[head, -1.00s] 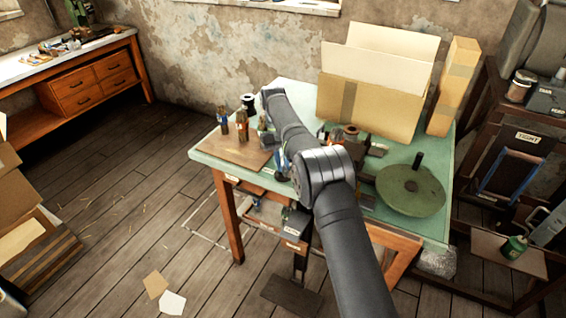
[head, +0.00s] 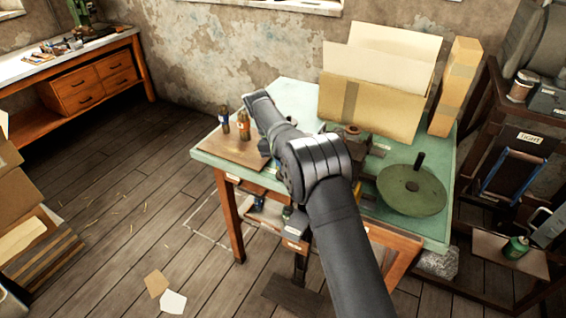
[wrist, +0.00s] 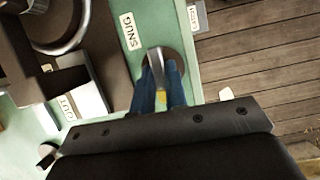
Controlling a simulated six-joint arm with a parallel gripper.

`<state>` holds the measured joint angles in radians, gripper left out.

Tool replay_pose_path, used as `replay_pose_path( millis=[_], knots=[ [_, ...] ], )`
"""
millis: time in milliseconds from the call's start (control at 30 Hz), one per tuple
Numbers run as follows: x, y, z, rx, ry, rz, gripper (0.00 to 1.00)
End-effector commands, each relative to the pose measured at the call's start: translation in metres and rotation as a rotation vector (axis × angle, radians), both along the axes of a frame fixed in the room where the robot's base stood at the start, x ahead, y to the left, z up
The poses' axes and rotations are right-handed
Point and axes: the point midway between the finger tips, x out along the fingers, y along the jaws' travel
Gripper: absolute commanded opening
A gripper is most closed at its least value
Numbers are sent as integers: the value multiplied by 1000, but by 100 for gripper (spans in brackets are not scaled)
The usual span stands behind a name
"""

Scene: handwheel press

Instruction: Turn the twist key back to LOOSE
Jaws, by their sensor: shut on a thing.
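In the wrist view, the twist key (wrist: 156,62) is a pale metal lever on a dark round base at the edge of the green table. My gripper (wrist: 160,86) has its two blue fingers closed around the key, one on each side. A SNUG label (wrist: 130,31) lies just up and left of the key. Another white label (wrist: 194,18) lies up and right, its text too small to read. In the head view my arm hides the gripper and the key.
The wrist view shows a dark press part with a metal ring (wrist: 60,40) and an OUT label (wrist: 68,106) at left.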

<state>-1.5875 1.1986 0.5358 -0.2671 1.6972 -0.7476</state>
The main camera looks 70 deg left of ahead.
Motion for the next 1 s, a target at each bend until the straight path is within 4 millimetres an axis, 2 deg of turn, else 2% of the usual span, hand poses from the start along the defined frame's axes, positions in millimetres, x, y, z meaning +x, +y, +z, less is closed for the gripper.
replay_pose_path(
  millis=[567, 600, 700, 1000],
  knots=[
    [-1, 1, 2, 6, -1, 33, 0],
    [-1, 1, 2, 6, -1, 33, 19],
    [-1, 1, 1, 5, 0, 33, 35],
    [-1, 1, 2, 3, 0, 32, 35]
  ],
)
